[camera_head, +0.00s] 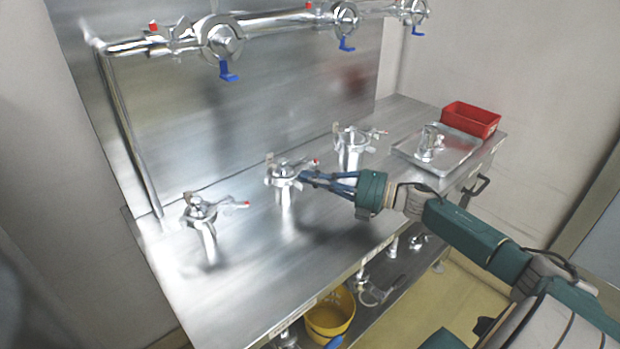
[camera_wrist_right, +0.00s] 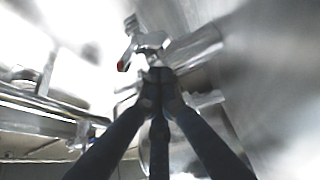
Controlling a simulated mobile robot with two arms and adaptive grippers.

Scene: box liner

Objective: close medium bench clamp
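Three bench clamps stand upright on the steel bench: a left one (camera_head: 203,222), a middle one (camera_head: 284,182) and a right one (camera_head: 350,148). The frames do not clearly show which is the medium one. The middle clamp has a lever with a red tip (camera_head: 315,162) pointing right. My right gripper (camera_head: 305,176) is beside the right side of the middle clamp, below the red tip. Its dark fingers (camera_wrist_right: 160,85) come together at the tips in the wrist view, in front of a clamp (camera_wrist_right: 150,42). No held part can be made out. My left gripper is out of view.
A metal tray (camera_head: 460,158) with a steel fitting and a red bin (camera_head: 471,119) are at the bench's right end. Pipes with blue-handled valves (camera_head: 229,72) run along the back wall. A yellow bucket (camera_head: 330,313) is below the bench. Bench space at front left is clear.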

